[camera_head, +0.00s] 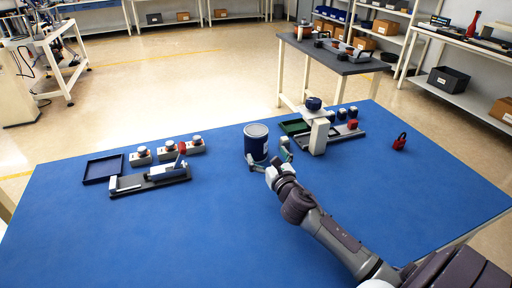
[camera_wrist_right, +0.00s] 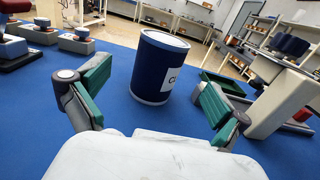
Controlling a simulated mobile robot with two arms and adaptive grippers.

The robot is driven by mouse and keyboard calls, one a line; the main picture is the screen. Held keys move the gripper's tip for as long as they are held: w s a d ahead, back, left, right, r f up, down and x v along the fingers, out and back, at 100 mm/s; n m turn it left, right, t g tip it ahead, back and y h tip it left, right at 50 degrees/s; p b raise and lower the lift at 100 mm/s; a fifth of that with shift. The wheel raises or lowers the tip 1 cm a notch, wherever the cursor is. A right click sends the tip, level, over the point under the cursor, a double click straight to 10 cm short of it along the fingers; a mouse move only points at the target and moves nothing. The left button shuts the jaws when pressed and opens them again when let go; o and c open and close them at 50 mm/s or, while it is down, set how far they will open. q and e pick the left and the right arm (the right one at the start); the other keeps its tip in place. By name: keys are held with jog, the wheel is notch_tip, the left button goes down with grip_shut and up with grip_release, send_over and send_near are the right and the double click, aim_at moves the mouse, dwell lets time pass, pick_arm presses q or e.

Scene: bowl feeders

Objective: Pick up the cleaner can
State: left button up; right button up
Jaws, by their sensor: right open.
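The cleaner can (camera_head: 256,142) is a dark blue cylinder with a pale lid and a white label. It stands upright on the blue table (camera_head: 215,235). My right gripper (camera_head: 268,162) is open just in front of it. In the right wrist view the can (camera_wrist_right: 158,70) stands beyond and between the spread green finger pads of the gripper (camera_wrist_right: 152,98). A strip of blue table shows between the pads and the can, so they look apart. My left gripper is not in view.
A white post device (camera_head: 319,136) and green tray (camera_head: 294,127) stand close right of the can. A red padlock (camera_head: 399,142) lies farther right. A dark fixture (camera_head: 150,180), an empty tray (camera_head: 103,168) and small grey blocks (camera_head: 167,152) sit left. The table's front left is clear.

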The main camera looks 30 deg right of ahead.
aim_at(256, 133)
jog(key=x, duration=0.5)
jog(key=shift+w, duration=0.2)
jog(key=shift+d+r+x, duration=0.1)
jog(key=shift+r+x, duration=0.1)
jog(key=shift+x, duration=1.15)
jog(key=shift+d+r+x, duration=0.1)
jog(key=shift+r+x, duration=0.05)
jog(key=shift+x, duration=1.2)
jog(key=shift+s, duration=0.1)
jog(key=c, duration=1.3)
jog(key=shift+r, duration=0.15)
jog(key=shift+c, duration=1)
